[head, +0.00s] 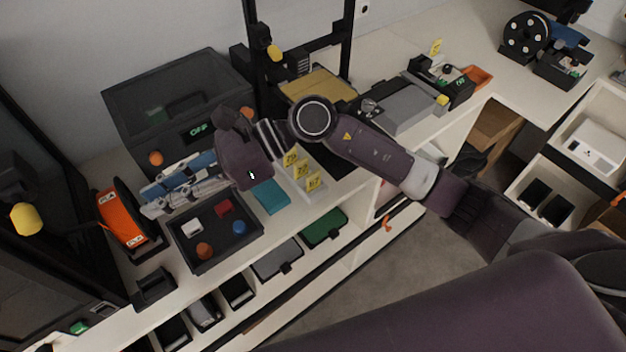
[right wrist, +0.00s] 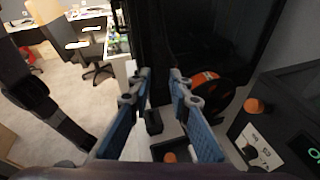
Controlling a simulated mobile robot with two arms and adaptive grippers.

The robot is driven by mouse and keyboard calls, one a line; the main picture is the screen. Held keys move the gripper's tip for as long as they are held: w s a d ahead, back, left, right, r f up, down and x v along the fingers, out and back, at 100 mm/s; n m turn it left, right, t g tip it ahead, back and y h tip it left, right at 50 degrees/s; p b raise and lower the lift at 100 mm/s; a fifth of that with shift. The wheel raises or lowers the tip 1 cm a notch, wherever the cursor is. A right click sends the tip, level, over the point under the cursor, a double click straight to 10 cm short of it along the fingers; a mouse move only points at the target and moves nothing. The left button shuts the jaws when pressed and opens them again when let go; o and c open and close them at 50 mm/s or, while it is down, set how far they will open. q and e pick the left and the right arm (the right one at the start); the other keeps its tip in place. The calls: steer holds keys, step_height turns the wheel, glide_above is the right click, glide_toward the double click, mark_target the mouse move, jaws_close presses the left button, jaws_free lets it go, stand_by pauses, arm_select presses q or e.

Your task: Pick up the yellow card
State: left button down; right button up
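Several small yellow cards with dark markings stand upright in a row on a white holder: one (head: 291,157), one (head: 302,168) and one (head: 314,181), in the head view. Another yellow card (head: 435,46) stands farther back on the bench. My right gripper (head: 146,199) reaches left past the row, above the black tray's back edge, well away from the cards. In the right wrist view its blue fingers (right wrist: 159,78) are apart with nothing between them. No yellow card can be made out there. My left gripper is not in view.
A dark box-like machine (head: 140,105) is behind. A teal flat piece (head: 270,196) lies between tray and cards.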

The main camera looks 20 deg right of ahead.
steer(key=w+d+f+n+h, duration=0.3)
steer(key=d+f+h, duration=0.3)
steer(key=d+f, duration=0.25)
steer(key=n+t+h, duration=0.1)
steer(key=h, duration=0.8)
glide_above(313, 173)
steer(key=f, duration=0.3)
steer(key=shift+a, duration=0.3)
steer(key=shift+d+f+p, duration=0.2)
steer(key=shift+f+p, duration=0.1)
steer(key=shift+f, duration=0.2)
steer(key=shift+d+f+p, duration=0.2)
steer(key=shift+f+p, duration=0.05)
steer(key=shift+f, duration=0.2)
step_height(313, 173, down, 5)
steer(key=p, duration=0.3)
steer(key=shift+s+a+r, duration=0.1)
steer(key=shift+r, duration=0.05)
steer(key=shift+f, duration=0.5)
jaws_close()
